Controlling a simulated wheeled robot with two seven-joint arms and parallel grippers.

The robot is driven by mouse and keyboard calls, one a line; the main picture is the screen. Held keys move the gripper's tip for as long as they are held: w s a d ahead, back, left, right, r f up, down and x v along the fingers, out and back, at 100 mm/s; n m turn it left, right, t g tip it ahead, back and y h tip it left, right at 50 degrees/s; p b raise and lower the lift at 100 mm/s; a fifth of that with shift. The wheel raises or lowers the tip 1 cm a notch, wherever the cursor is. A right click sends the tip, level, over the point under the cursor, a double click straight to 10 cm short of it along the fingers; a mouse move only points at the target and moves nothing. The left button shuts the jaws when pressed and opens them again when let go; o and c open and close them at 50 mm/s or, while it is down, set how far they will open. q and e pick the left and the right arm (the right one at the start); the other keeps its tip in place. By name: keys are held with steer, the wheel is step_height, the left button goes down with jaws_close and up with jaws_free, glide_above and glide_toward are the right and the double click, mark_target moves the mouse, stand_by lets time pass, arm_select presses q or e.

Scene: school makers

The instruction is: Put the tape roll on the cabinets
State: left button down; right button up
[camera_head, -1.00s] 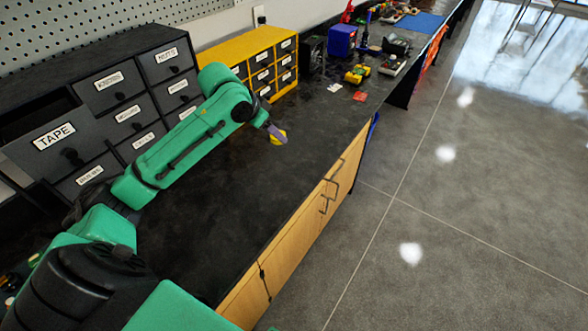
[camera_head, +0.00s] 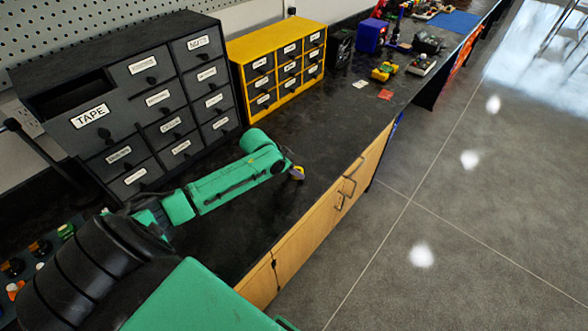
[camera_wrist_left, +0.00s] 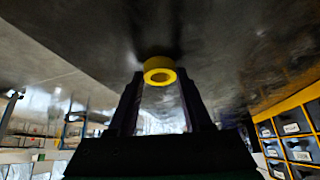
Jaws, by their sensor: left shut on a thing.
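A small yellow tape roll (camera_wrist_left: 159,71) is held between the fingertips of my left gripper (camera_wrist_left: 160,88) in the left wrist view. In the head view the tape roll (camera_head: 299,172) is small at the end of my left arm, above the black counter. The dark drawer cabinet (camera_head: 66,72) stands at the left against the wall. Its drawer labelled TAPE (camera_head: 92,116) is pulled out, with a dark opening above it. A yellow cabinet (camera_head: 238,57) with dark drawers stands right of it. My left gripper is in front of both cabinets, clear of them. My right gripper is not in view.
The black counter (camera_head: 325,115) is bare around my arm. Small items lie at the lower left. Open floor (camera_head: 470,230) is on the right.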

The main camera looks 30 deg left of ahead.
arm_select(q)
steer(key=shift+c, duration=1.6)
jaws_free()
steer(key=p+v, duration=0.1)
steer(key=v, duration=1.1)
